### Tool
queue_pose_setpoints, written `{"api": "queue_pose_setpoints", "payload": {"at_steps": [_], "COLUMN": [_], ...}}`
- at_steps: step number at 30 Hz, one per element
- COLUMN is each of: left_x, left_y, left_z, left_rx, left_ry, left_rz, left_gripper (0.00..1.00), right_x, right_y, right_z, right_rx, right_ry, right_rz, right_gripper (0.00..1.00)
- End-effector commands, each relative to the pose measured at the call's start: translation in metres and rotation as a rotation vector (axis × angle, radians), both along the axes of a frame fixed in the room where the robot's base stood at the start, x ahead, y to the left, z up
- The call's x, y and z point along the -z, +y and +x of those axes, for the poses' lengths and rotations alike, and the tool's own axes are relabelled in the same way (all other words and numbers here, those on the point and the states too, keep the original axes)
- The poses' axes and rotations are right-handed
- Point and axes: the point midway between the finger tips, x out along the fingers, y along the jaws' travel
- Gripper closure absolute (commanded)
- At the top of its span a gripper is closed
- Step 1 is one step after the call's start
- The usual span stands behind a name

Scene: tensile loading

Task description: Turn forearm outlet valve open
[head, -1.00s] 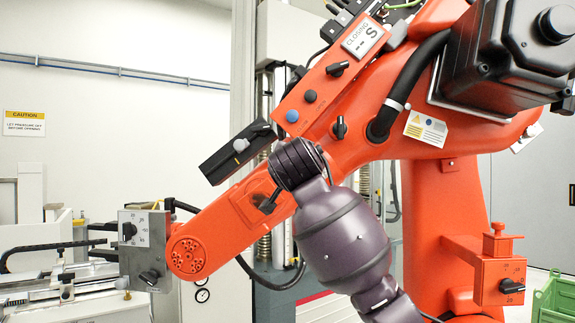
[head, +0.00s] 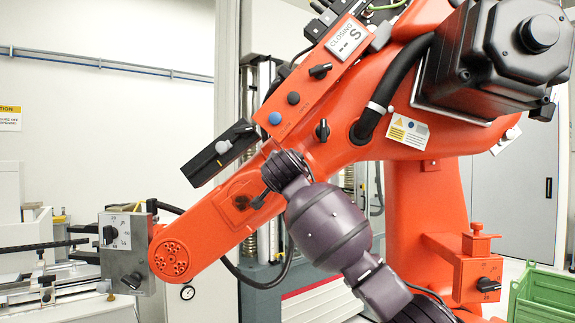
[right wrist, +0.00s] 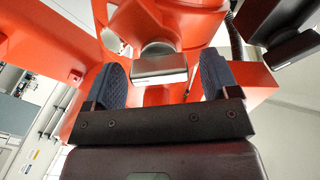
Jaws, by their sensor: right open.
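The big orange arm (head: 205,232) slants across the head view. Its forearm has a small dark lever-like part (head: 259,200), right beside the end of my right arm (head: 330,225); I cannot tell whether it is a valve handle or part of my gripper. My right gripper (right wrist: 162,80) is open in the right wrist view, with its two blue-grey fingers apart. A silver block (right wrist: 160,67) under a grey round fitting shows between or beyond the fingers, against orange surfaces; contact cannot be told. The fingertips are hidden in the head view. My left gripper is out of view.
Above the forearm is an orange panel with dark knobs (head: 320,71) and a blue button (head: 275,118). A black box with a grey knob (head: 222,147) juts left. A grey valve box (head: 124,250) hangs at the forearm's left end. A green crate (head: 543,292) stands at right.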

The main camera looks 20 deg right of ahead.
Motion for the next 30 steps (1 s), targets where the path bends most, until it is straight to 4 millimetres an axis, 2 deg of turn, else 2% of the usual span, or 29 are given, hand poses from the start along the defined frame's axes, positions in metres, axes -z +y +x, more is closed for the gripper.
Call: {"api": "queue_pose_setpoints", "payload": {"at_steps": [4, 13, 22, 30], "left_x": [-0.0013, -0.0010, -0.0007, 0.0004], "left_y": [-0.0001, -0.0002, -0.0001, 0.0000], "left_z": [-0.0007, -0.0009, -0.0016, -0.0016], "left_rx": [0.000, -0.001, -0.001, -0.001], "left_ry": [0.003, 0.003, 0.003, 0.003], "left_rz": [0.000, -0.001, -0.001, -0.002], "left_gripper": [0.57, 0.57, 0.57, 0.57], "right_x": [0.0002, 0.0005, 0.0005, 0.0010], "right_y": [-0.0026, -0.0030, -0.0029, -0.0028], "right_z": [0.0064, 0.0073, 0.0072, 0.0072], "right_rx": [0.001, 0.000, 0.001, 0.000], "right_ry": [0.001, 0.000, 0.001, 0.010], "right_rz": [-0.001, -0.001, -0.001, -0.022], "right_gripper": [0.19, 0.21, 0.67, 0.68]}}
